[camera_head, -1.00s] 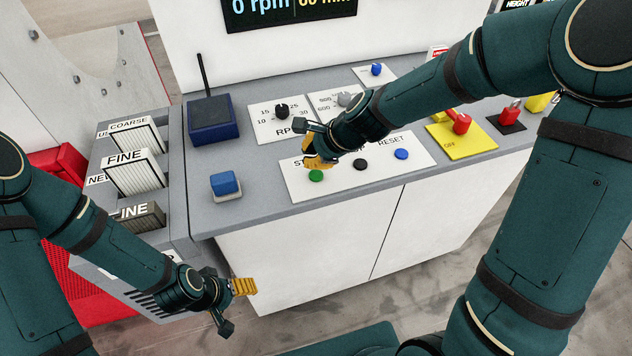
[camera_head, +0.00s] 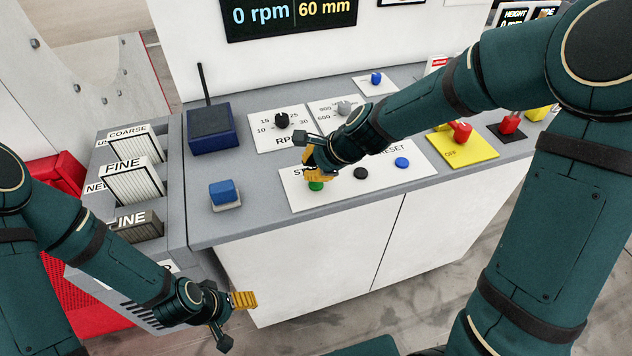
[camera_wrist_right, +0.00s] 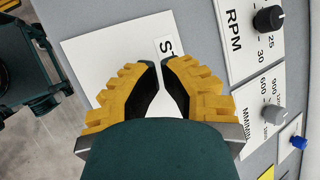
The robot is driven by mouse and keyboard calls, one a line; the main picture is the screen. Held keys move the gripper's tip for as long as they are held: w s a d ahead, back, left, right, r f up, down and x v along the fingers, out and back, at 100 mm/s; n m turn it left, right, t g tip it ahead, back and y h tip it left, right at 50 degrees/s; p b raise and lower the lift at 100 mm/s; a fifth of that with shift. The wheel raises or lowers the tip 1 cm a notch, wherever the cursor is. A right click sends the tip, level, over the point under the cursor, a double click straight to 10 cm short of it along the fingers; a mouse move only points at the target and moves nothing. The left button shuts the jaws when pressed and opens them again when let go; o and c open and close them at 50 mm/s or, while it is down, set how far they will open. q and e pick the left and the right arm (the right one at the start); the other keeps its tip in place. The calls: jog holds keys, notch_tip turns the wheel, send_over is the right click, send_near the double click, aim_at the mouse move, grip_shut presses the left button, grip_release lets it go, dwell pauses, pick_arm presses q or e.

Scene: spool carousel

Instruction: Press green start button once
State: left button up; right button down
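The green start button (camera_head: 316,186) sits on the white control panel (camera_head: 408,179), at its left end. My right gripper (camera_head: 319,176) is just above and behind the green button in the head view and partly covers it. I cannot tell whether it touches the button. In the right wrist view its yellow fingers (camera_wrist_right: 162,62) have their tips nearly together, with nothing between them.
A black button (camera_head: 361,173) and a blue reset button (camera_head: 402,162) share the panel. Behind are the RPM knob (camera_head: 282,120) and a grey knob (camera_head: 344,108). A red switch (camera_head: 459,132) on a yellow plate is to the right. A blue block (camera_head: 222,192) sits left.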

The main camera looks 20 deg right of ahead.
jog(key=shift+f, duration=0.1)
dwell(0.5)
jog(key=shift+f+b, duration=0.4)
jog(key=shift+f+b, duration=0.35)
dwell(0.6)
jog(key=shift+r, duration=0.2)
jog(key=shift+r+p, duration=0.65)
jog(key=shift+p, duration=0.15)
notch_tip(320, 180, up, 5)
jog(key=p, duration=0.5)
